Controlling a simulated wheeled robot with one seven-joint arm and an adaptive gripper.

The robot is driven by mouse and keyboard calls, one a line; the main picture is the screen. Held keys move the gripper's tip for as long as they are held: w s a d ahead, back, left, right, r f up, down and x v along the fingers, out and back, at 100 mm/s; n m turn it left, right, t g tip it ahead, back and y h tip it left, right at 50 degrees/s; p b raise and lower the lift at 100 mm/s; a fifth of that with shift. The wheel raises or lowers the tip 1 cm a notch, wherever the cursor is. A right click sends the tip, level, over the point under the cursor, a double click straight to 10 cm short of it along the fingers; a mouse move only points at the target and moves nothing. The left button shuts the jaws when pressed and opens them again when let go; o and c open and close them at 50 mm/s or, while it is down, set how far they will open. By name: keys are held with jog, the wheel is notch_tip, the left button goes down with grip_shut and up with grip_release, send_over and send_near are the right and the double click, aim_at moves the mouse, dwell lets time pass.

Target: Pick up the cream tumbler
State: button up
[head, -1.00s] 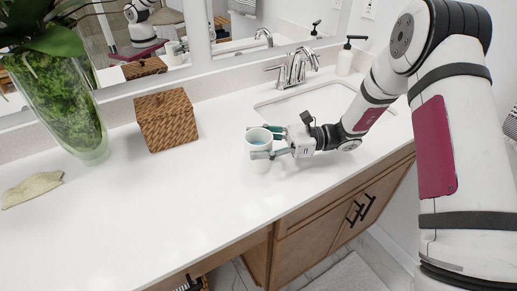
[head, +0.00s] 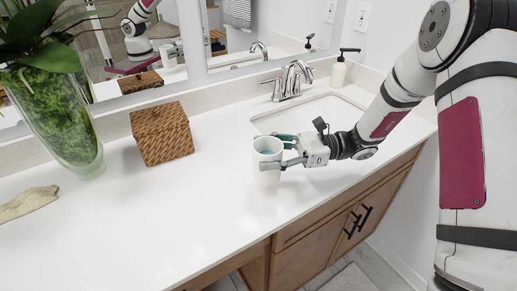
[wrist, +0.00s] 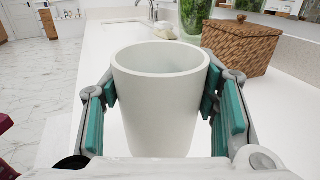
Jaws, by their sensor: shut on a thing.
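The cream tumbler (head: 267,166) is upright over the white counter, in front of the sink. My gripper (head: 273,151) is shut on it from the right, one finger on each side. In the wrist view the tumbler (wrist: 158,110) fills the middle, its open rim towards the top. The teal pads of my gripper (wrist: 160,92) press on its left and right walls. Its base is hidden in the wrist view, and I cannot tell for sure whether it touches the counter.
A woven brown box (head: 162,134) stands on the counter (head: 150,220) to the left, near a tall glass vase (head: 58,125) with a plant. A sink (head: 310,112), faucet (head: 291,80) and soap dispenser (head: 338,72) lie behind.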

jog(key=s+d+r, duration=0.1)
jog(key=s+d, duration=0.7)
dwell(0.5)
